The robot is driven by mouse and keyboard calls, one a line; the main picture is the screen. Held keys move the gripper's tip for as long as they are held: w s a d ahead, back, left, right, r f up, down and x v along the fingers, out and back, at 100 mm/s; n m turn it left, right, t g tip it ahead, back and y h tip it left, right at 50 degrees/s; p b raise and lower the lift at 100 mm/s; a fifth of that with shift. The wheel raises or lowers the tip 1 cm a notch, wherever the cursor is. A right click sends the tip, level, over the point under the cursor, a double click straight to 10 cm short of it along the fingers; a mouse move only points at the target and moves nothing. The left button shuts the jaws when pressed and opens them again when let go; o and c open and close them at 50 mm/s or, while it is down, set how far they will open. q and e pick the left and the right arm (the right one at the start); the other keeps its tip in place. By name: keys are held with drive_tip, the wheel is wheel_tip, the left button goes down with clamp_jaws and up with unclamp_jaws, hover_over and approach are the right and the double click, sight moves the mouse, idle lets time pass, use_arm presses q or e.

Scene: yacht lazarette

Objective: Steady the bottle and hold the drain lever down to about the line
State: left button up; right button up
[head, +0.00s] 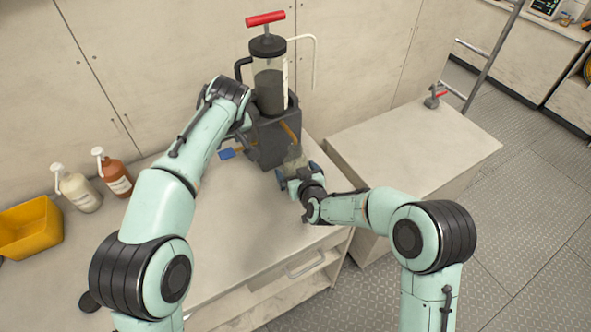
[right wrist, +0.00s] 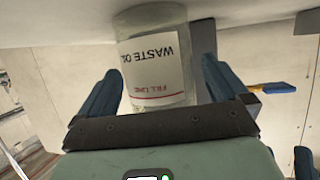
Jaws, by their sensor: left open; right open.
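The waste oil bottle (head: 294,157) stands in front of the dark base of the pump unit (head: 272,140). In the right wrist view the bottle (right wrist: 157,55) appears upside down, its white label showing a red fill line. My right gripper (head: 289,171) is open, with its blue fingers on either side of the bottle; I cannot tell whether they touch it. The blue paddle of the drain lever (head: 227,154) sticks out left of the base; it also shows in the right wrist view (right wrist: 278,88). My left gripper (head: 242,127) is open above the paddle, its fingertips mostly hidden.
The pump unit carries a clear cylinder with a red T-handle (head: 265,18) and a thin white tube. Two pump bottles (head: 78,190) (head: 114,173) and a yellow bin (head: 29,228) stand at the left. The bench front is clear. A lower cabinet top (head: 410,145) lies to the right.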

drive_tip(key=shift+w+a+f, duration=0.1)
drive_tip(key=shift+w+f, duration=0.1)
drive_tip(key=shift+w, duration=0.3)
drive_tip(key=c, duration=1.2)
use_arm(q)
drive_tip(key=c, duration=0.7)
drive_tip(key=w+a+m+h, duration=0.1)
drive_tip(key=m, duration=0.1)
drive_tip(key=w+m+h, duration=0.1)
drive_tip(key=w+m, duration=0.1)
drive_tip(key=w+a+m, duration=0.1)
drive_tip(key=shift+w+a+r+m+h, duration=0.2)
drive_tip(key=shift+w+a+m+h, duration=0.1)
drive_tip(key=shift+m+h, duration=0.1)
clamp_jaws()
drive_tip(key=shift+t, duration=0.3)
drive_tip(key=shift+f, duration=3.25)
